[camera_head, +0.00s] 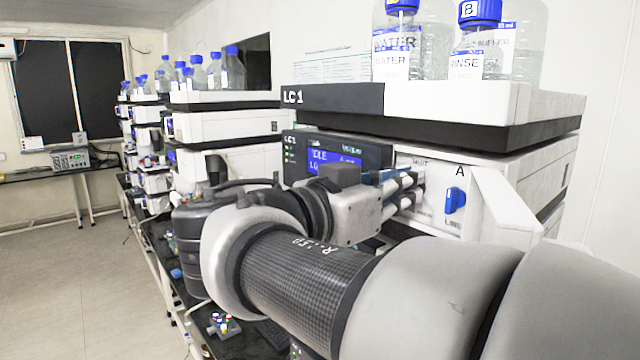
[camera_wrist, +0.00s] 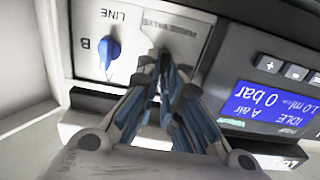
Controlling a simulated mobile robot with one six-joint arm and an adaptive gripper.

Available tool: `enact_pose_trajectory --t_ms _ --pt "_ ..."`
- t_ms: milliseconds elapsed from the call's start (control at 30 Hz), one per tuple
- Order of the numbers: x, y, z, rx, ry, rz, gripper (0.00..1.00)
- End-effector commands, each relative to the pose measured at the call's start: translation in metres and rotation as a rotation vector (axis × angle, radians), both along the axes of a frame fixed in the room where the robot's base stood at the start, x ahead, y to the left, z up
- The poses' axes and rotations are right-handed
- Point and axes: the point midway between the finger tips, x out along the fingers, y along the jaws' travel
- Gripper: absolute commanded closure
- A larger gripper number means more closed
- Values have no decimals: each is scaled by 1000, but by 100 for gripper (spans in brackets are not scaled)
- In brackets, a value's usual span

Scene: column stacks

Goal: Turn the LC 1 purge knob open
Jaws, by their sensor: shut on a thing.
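The LC 1 pump module (camera_head: 340,155) has a dark front with a lit blue display. My gripper (camera_head: 412,186) reaches its white front panel, between the display and a blue LINE selector knob (camera_head: 455,199). In the wrist view, which is upside down, my gripper (camera_wrist: 166,62) has its blue-grey fingers closed together right below the purge valve label (camera_wrist: 172,28). The fingers are shut on the purge knob, which they hide, so its angle cannot be told. A SHUT label (camera_head: 419,162) shows just above the fingertips.
The selector knob (camera_wrist: 112,52) stands close beside the fingers. The display (camera_wrist: 268,107) reads idle, 0 bar. Solvent bottles (camera_head: 398,45) stand on top of LC 1. More stacks (camera_head: 225,125) line the bench at left; the floor (camera_head: 60,290) there is clear.

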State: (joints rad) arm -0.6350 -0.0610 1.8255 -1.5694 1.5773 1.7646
Motion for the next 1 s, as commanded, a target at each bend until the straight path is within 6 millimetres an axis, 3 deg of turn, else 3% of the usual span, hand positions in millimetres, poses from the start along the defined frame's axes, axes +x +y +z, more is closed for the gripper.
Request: enact_pose_trajectory --t_ms 467,1000 --pt "1 0 0 -52 71 0 100" --pt "4 3 -1 -327 448 -1 100"
